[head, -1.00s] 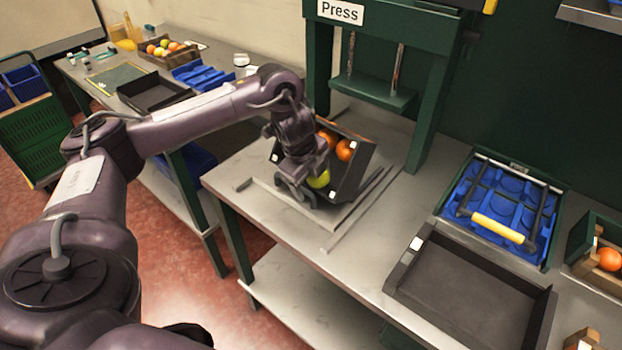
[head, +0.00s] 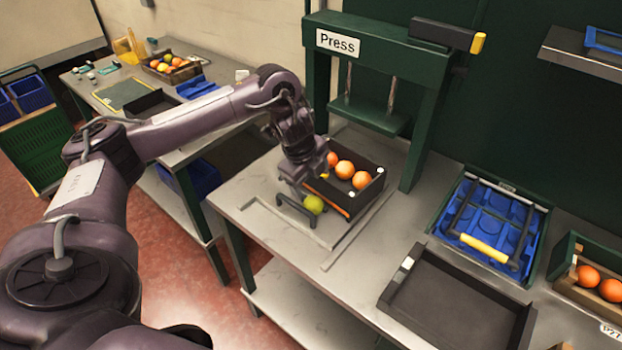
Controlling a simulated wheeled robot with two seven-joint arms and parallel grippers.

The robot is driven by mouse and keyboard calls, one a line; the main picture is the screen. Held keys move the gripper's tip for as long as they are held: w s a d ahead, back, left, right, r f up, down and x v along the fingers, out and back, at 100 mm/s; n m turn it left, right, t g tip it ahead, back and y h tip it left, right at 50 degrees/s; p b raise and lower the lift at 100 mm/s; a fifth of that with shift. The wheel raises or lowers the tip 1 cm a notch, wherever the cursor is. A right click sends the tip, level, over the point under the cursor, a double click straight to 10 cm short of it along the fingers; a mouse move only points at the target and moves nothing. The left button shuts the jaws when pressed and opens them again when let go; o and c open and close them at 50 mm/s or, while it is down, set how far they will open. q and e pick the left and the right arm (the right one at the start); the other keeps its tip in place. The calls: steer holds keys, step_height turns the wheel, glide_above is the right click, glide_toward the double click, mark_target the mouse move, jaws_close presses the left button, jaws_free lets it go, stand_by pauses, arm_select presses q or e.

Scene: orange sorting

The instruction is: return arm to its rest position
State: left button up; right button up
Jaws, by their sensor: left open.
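My left arm comes in from the left, and its gripper (head: 296,203) is over the bench at the near left side of a black box (head: 368,197). Several oranges (head: 345,168) lie in the box. A yellow-green fruit (head: 313,205) shows right beside the gripper's fingers; whether they touch it cannot be told. The gripper is open. My right gripper is not in the view.
A green press (head: 375,112) stands behind the box. An empty black tray (head: 455,300) and a blue mould tray with a yellow handle (head: 497,215) are to the right. A crate with oranges (head: 560,285) is at the right edge. Another table (head: 215,123) stands at the back left.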

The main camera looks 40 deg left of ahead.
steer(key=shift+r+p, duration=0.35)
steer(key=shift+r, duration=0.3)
